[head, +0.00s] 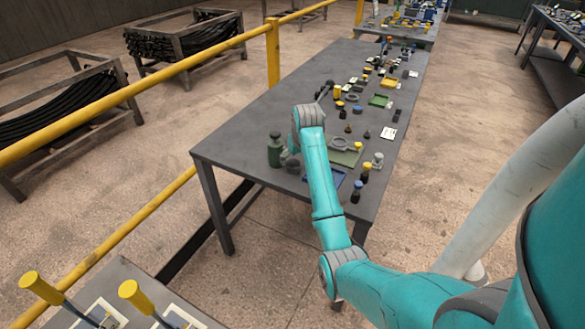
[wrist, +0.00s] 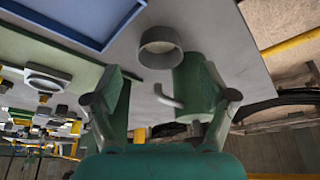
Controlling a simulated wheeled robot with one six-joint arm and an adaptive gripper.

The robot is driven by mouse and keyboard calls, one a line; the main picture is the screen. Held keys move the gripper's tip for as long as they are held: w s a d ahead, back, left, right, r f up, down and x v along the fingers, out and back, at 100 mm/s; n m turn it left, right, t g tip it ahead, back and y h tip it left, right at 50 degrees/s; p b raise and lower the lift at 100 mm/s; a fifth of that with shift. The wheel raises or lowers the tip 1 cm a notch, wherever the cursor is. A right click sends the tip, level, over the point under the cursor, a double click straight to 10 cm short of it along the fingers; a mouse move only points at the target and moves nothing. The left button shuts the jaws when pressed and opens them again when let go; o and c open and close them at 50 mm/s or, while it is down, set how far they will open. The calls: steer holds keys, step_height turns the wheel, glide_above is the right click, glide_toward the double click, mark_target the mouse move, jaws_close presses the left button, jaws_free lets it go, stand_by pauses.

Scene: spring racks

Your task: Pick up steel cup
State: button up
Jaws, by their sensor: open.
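A grey, round, open-topped steel cup (wrist: 160,47) stands on the table just beyond my gripper (wrist: 162,98) in the wrist view, roughly in line with the gap between the fingers. The fingers are spread apart and hold nothing. A green canister (wrist: 193,84) is close by the right finger, with a grey bent piece beside it. In the head view my gripper (head: 290,160) is low over the near end of the table, right of the green canister (head: 275,151).
A blue tray (wrist: 85,38) lies left of the cup in the wrist view. A green tray (head: 345,158) with a grey ring and several small bottles lie right of my arm in the head view. The table's left part (head: 245,125) is bare. A yellow rail (head: 190,70) runs along the left.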

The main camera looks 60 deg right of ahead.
mark_target(294, 163)
steer(key=shift+w+x, duration=0.2)
steer(key=shift+x, duration=2.55)
steer(key=shift+d+r, duration=0.15)
steer(key=c, duration=1.3)
steer(key=shift+r, duration=0.15)
